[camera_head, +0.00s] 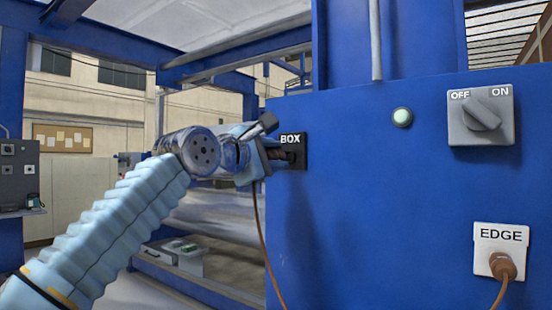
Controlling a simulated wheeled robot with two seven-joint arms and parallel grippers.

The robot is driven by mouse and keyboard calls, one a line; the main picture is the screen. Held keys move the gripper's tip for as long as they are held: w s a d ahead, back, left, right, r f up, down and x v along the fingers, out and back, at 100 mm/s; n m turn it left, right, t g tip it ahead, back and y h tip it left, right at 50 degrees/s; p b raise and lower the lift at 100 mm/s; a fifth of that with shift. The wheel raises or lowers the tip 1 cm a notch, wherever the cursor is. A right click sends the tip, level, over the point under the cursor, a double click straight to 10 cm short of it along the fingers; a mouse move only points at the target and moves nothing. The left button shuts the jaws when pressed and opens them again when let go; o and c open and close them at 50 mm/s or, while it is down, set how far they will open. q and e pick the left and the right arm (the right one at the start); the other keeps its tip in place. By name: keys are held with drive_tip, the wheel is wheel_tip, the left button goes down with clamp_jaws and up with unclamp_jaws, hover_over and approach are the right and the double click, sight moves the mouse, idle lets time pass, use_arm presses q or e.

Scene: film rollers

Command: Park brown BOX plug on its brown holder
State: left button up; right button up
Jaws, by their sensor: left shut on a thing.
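My left gripper (262,155) is shut on the brown BOX plug (277,154), right at the black plate marked BOX (299,160) on the left part of the blue panel. Only a little of the plug shows between the fingers and the plate. I cannot tell whether it is seated in the plate or just apart from it. A brown cable (258,225) hangs from the plug and curves down along the panel's left edge. I cannot make out a brown holder. My right gripper is not in view.
The blue panel (370,220) fills the right side. It carries an OFF/ON rotary switch (481,116), a pale green button (402,117) and a white EDGE socket plate (488,239) with a brown plug (503,266) in it. Blue machine frames stand behind at left.

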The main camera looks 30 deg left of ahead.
use_arm(q)
drive_tip(key=shift+s+a+b, duration=0.1)
drive_tip(key=shift+s+b, duration=0.2)
drive_tip(key=shift+s, duration=0.75)
drive_tip(key=shift+s+a+b, duration=0.1)
drive_tip(key=shift+s+b, duration=0.25)
drive_tip(key=shift+s, duration=1)
drive_tip(key=shift+s+a+b, duration=0.15)
drive_tip(key=shift+s+b, duration=0.15)
drive_tip(key=shift+s, duration=1.8)
drive_tip(key=shift+s+a+b, duration=0.15)
drive_tip(key=shift+s+b, duration=0.15)
drive_tip(key=shift+s, duration=1.8)
